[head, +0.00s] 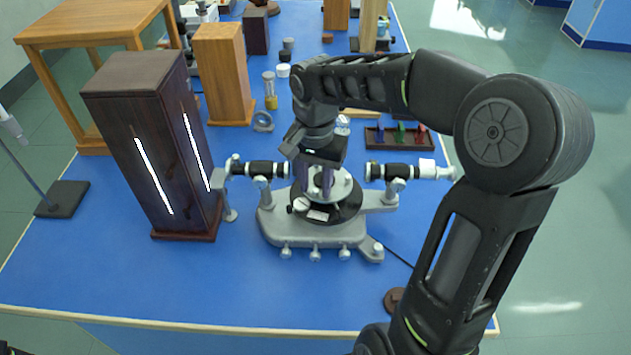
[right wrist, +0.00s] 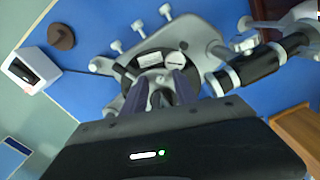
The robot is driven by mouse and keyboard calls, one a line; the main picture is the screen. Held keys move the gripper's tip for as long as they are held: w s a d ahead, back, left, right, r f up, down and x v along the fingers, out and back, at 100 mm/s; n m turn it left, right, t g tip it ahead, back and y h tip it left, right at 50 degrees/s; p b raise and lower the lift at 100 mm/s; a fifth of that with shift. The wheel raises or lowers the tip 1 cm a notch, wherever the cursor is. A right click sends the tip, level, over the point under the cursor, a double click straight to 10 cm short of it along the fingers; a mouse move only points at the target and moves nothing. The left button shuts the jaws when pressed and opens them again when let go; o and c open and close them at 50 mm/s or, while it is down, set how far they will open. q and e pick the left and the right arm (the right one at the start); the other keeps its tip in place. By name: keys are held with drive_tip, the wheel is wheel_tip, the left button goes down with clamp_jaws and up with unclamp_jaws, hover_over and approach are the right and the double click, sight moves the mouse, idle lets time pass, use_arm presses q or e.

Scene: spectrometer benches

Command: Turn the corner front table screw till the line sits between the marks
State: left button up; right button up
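A grey spectrometer (head: 272,222) stands mid-bench, with a black round base and a pale round table (head: 343,190) at its centre. A small pale knob (head: 300,204) shows at the front left of this round part. My right gripper (head: 321,188) points down over the table. In the right wrist view its two fingers (right wrist: 162,86) are apart, with grey and dark parts of the instrument showing between them. I cannot tell whether they touch a screw. The corner front screw cannot be told apart, and I cannot make out the line or its marks.
Black tubes (head: 262,169) and (head: 392,171) flank the round table. A tall dark wooden box (head: 160,190) with lit slits stands left. A tray (head: 385,146) of coloured pieces lies behind. A white boxed screen (right wrist: 30,70) shows in the wrist view. The front bench is mostly clear.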

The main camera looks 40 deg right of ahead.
drive_tip(key=shift+c, duration=0.2)
clamp_jaws()
idle(0.3)
drive_tip(key=shift+w+f+m+b, duration=0.1)
drive_tip(key=shift+f+m+b, duration=0.05)
drive_tip(key=shift+m+b, duration=0.65)
drive_tip(key=shift+m, duration=0.8)
drive_tip(key=shift+r, duration=0.2)
drive_tip(key=shift+o, duration=0.2)
unclamp_jaws()
